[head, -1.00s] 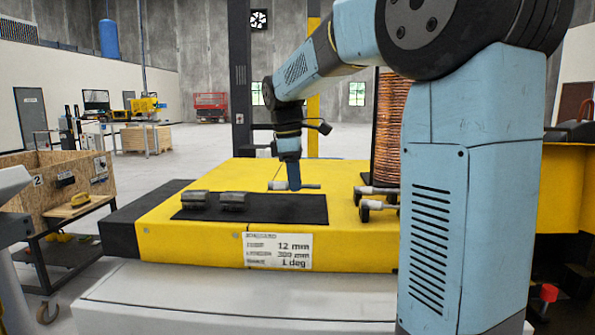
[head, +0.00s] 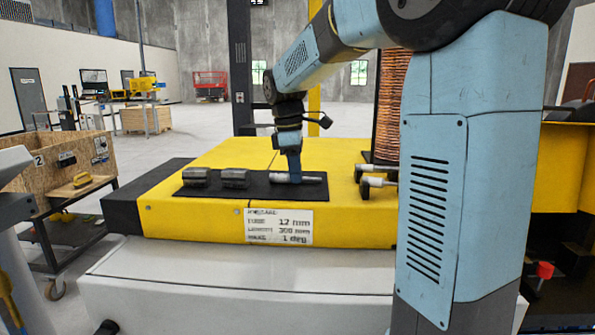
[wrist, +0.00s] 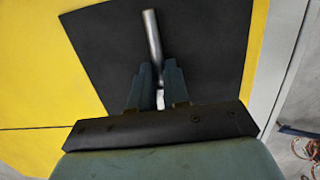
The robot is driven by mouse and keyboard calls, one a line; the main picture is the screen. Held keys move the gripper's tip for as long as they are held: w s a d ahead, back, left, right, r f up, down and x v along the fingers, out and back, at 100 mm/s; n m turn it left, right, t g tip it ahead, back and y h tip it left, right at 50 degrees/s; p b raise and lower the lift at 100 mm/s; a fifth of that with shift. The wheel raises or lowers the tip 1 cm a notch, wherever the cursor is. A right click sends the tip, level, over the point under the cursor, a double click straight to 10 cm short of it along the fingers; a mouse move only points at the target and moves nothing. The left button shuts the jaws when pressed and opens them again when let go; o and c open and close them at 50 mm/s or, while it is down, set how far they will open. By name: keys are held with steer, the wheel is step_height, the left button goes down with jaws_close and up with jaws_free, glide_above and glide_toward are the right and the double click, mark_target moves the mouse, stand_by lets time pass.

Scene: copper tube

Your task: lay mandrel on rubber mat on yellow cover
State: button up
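The mandrel (head: 311,179) is a short grey metal rod. It lies level, left to right, at the right part of the black rubber mat (head: 262,192) on the yellow cover (head: 166,215). It looks at or very near the mat surface; I cannot tell if it touches. My gripper (head: 294,179) points down over it, shut on it. In the wrist view the mandrel (wrist: 152,36) runs between the two fingertips of my gripper (wrist: 157,72), over the black mat (wrist: 205,45). Part of the rod is hidden by the fingers.
More rods with dark ends (head: 377,182) lie right of the mat. A copper coil (head: 390,105) stands behind them. A label (head: 279,227) is on the cover's front.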

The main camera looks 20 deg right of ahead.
steer(key=o, duration=0.5)
steer(key=shift+c, duration=0.2)
step_height(320, 180, up, 14)
steer(key=a, duration=0.1)
steer(key=shift+a+f, duration=0.2)
steer(key=shift+a, duration=0.2)
stand_by(0.4)
